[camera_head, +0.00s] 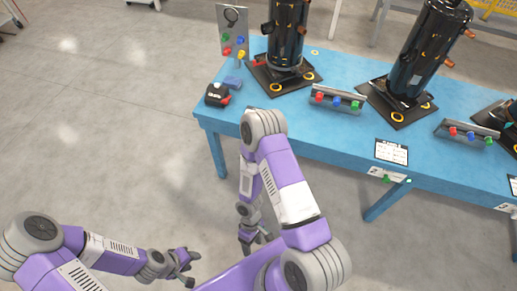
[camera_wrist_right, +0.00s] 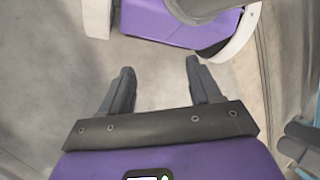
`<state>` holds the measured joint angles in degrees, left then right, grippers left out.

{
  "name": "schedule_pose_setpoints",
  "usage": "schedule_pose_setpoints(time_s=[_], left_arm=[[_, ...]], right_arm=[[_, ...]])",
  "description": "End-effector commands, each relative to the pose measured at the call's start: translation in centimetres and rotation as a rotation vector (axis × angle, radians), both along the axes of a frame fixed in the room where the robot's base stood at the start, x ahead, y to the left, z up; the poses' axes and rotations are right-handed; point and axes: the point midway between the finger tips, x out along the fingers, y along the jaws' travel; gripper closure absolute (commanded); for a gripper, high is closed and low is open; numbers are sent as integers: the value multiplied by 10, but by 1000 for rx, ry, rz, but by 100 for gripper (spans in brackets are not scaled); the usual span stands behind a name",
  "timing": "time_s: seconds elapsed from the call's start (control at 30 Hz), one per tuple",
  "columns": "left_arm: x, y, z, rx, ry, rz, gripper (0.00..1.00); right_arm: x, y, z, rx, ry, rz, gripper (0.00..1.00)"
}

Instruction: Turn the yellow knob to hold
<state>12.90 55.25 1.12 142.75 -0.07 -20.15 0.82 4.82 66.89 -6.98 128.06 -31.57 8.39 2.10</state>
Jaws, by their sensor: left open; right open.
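A small yellow knob (camera_head: 241,54) sits at the lower right of an upright grey panel (camera_head: 222,20) at the far left end of the blue table. Its exact setting and any "hold" mark are too small to read. My left gripper (camera_head: 187,270) is open and empty, low over the floor in front of the table. My right gripper (camera_head: 252,242) is open and empty, also low and well below the panel. The right wrist view shows its two fingers apart (camera_wrist_right: 161,75) with nothing between them.
The panel also carries red (camera_head: 226,51), green (camera_head: 225,36) and blue (camera_head: 240,39) knobs. A black compressor (camera_head: 287,35) stands close right of it. A black-and-red tool (camera_head: 217,95) lies on the blue table (camera_head: 330,130) in front.

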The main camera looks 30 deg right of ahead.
Motion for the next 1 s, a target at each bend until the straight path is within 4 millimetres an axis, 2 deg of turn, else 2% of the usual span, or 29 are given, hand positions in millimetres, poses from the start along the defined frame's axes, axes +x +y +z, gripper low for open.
schedule_pose_setpoints(time_s=[0.03, 0.1, 0.17, 0.2, 0.27, 0.3, 0.37, 0.4, 0.5, 0.6, 0.63, 0.7, 0.8, 0.87, 1.0], left_arm=[[0, 0, -7, 0, 0, 0, 57], [0, 0, -12, 0, 0, 0, 57], [0, 0, -16, 0, 0, 0, 57], [0, 0, -19, 0, 0, 0, 57], [0, 0, -23, 0, -1, 0, 57], [0, 0, -25, 0, -1, 0, 57], [0, 0, -29, 0, -1, 0, 57], [0, 0, -31, 0, -1, 0, 57], [0, 0, -36, 0, -1, -1, 57], [0, 0, -40, 0, -1, -1, 57], [1, 0, -40, 0, -1, -1, 57], [1, 0, -41, 0, -1, -1, 57], [1, 0, -43, 0, -1, -1, 57], [0, 0, -44, 0, -1, -1, 57], [1, 0, -50, 0, -1, -1, 57]], right_arm=[[-4, -21, -20, -53, 42, 163, 37], [-3, -59, -36, -149, 98, 393, 37], [8, -94, -47, -253, 136, 586, 37], [21, -118, -51, -334, 157, 715, 37], [49, -152, -54, -472, 180, 906, 37], [73, -171, -54, -574, 189, 1029, 37], [113, -192, -49, -735, 189, 1200, 37], [141, -200, -43, -845, 183, 1305, 37], [207, -202, -24, -1105, 143, 1520, 37], [256, -188, -6, -1320, 88, 1664, 37], [266, -183, -1, -1372, 71, 1695, 37], [284, -172, 8, -1462, 37, 1747, 37], [299, -164, 15, -1534, 9, 1782, 37], [304, -166, 16, -1547, 3, 1789, 37], [316, -182, 16, -1546, 6, 1786, 37]])
